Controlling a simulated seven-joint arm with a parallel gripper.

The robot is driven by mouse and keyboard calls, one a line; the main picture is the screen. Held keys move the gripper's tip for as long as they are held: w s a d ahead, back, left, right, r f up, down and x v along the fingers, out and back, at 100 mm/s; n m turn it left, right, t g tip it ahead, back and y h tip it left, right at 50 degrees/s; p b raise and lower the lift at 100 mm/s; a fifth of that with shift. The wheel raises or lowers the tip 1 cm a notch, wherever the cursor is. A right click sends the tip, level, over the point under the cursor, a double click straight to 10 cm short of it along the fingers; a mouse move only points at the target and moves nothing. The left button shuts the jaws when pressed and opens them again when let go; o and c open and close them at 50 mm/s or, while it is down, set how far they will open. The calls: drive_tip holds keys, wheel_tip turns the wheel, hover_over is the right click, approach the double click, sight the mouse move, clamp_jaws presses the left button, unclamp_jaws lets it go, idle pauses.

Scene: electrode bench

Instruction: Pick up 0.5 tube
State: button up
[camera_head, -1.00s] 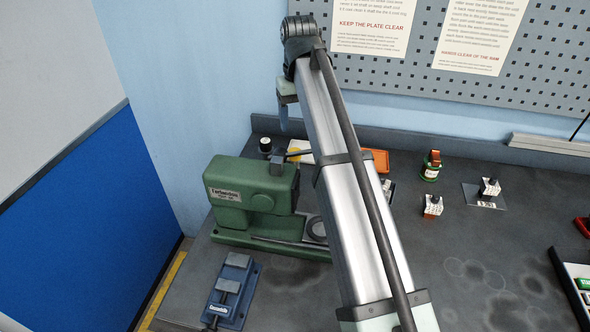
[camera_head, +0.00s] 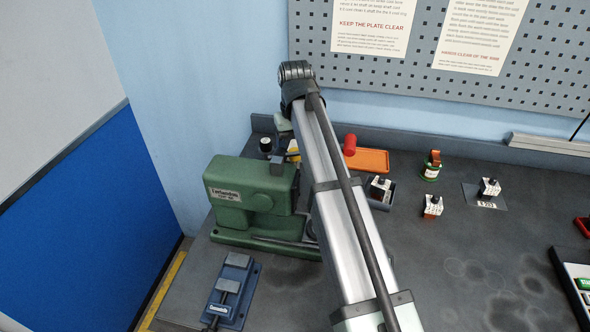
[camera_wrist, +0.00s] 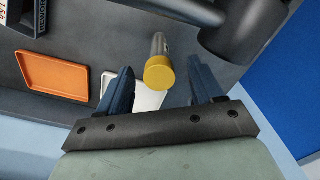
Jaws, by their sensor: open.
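A metallic tube with a yellow end (camera_wrist: 159,73) shows in the wrist view, above a white card or tray (camera_wrist: 146,98). No label on it is readable there. My gripper (camera_wrist: 160,65) is open, with one blue finger on each side of the tube and a visible gap to both. Whether the tube lies fully between the fingertips in depth I cannot tell. In the head view a small yellow patch (camera_head: 293,147) shows beside my arm, behind the green press (camera_head: 250,195). My fingers are hidden there.
An orange tray (camera_head: 371,160) lies close by, with a red rounded piece (camera_head: 350,144) at its left. A thick dark bar (camera_wrist: 240,30) passes close to the tube in the wrist view. A black-topped jar (camera_head: 265,145) stands near the wall. A blue vise (camera_head: 232,290) stands in front.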

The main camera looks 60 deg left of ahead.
sight(295, 160)
wheel_tip(295, 160, down, 4)
drive_tip(key=shift+w+f, duration=0.1)
drive_tip(key=shift+f, duration=0.05)
drive_tip(key=shift+a, duration=0.1)
clamp_jaws()
idle(0.6)
